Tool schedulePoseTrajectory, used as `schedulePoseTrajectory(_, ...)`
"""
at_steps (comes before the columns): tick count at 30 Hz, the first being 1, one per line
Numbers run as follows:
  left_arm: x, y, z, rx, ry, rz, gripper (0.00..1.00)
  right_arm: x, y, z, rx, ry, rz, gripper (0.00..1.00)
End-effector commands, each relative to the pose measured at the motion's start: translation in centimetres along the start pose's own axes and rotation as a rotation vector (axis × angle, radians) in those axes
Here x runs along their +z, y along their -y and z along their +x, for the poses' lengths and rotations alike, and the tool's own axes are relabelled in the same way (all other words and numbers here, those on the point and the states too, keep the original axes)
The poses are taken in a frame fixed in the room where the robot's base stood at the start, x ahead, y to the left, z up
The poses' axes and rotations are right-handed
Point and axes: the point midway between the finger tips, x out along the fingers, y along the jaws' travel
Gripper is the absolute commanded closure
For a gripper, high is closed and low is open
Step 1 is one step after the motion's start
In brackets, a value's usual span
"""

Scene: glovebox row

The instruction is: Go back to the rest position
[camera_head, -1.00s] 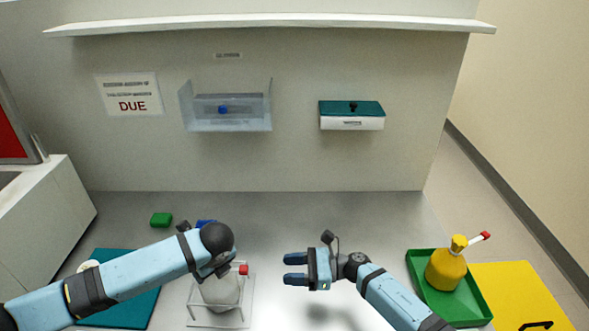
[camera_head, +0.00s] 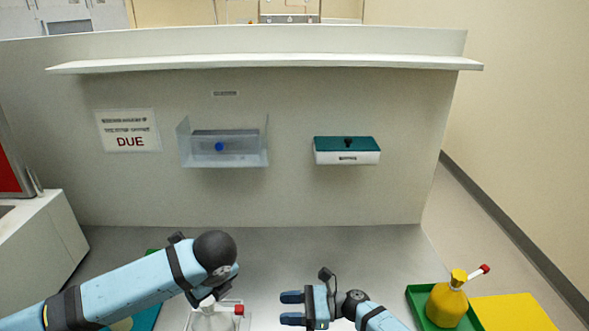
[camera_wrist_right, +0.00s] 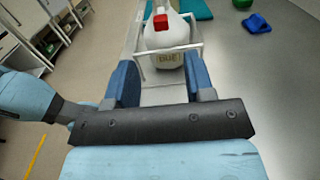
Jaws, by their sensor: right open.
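My right gripper (camera_head: 288,308) is open and empty, low in the middle of the head view, its fingers pointing left. In the right wrist view its two fingers (camera_wrist_right: 158,80) are apart, with a white bottle (camera_wrist_right: 162,39) with a red cap beyond them. The bottle stands in a pale frame (camera_wrist_right: 196,47). In the head view the bottle (camera_head: 214,320) is at the bottom edge, partly cut off. My left gripper (camera_head: 209,294) hangs down close to the bottle's top; its fingers are mostly hidden, and contact is unclear.
A green tray (camera_head: 415,297) at the right holds a yellow bottle (camera_head: 447,306) with a red-tipped spout, beside a yellow mat (camera_head: 515,312). A clear bin (camera_head: 250,155) and a teal-lidded box (camera_head: 346,150) are on the back wall. The bench behind the grippers is clear.

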Motion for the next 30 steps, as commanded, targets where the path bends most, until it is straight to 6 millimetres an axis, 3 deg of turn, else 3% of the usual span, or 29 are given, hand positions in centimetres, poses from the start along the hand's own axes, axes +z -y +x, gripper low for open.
schedulePoseTrajectory(4,-1.6,0.4,-0.1,-0.042,-0.041,-0.045,0.27,0.3,-0.6,0.1,-0.050,0.044,0.082,0.51)
schedulePoseTrajectory(8,-5.3,1.2,0.9,-0.150,-0.155,-0.191,0.27,1.1,-1.9,0.0,-0.179,0.168,0.316,0.51)
schedulePoseTrajectory(12,-9.8,2.0,1.7,-0.283,-0.324,-0.442,0.27,1.8,-3.5,-1.6,-0.352,0.370,0.687,0.51)
schedulePoseTrajectory(17,-13.4,1.8,2.4,-0.392,-0.507,-0.763,0.27,1.7,-5.8,-4.8,-0.515,0.629,1.125,0.51)
schedulePoseTrajectory(23,-16.1,-0.8,3.6,-0.478,-0.693,-1.188,0.27,0.5,-9.9,-10.0,-0.665,0.998,1.666,0.51)
schedulePoseTrajectory(26,-16.8,-3.1,4.4,-0.509,-0.761,-1.402,0.27,-0.4,-12.7,-12.7,-0.719,1.204,1.925,0.51)
schedulePoseTrajectory(30,-17.6,-7.7,5.7,-0.549,-0.821,-1.687,0.27,-1.5,-17.5,-16.1,-0.772,1.516,2.258,0.51)
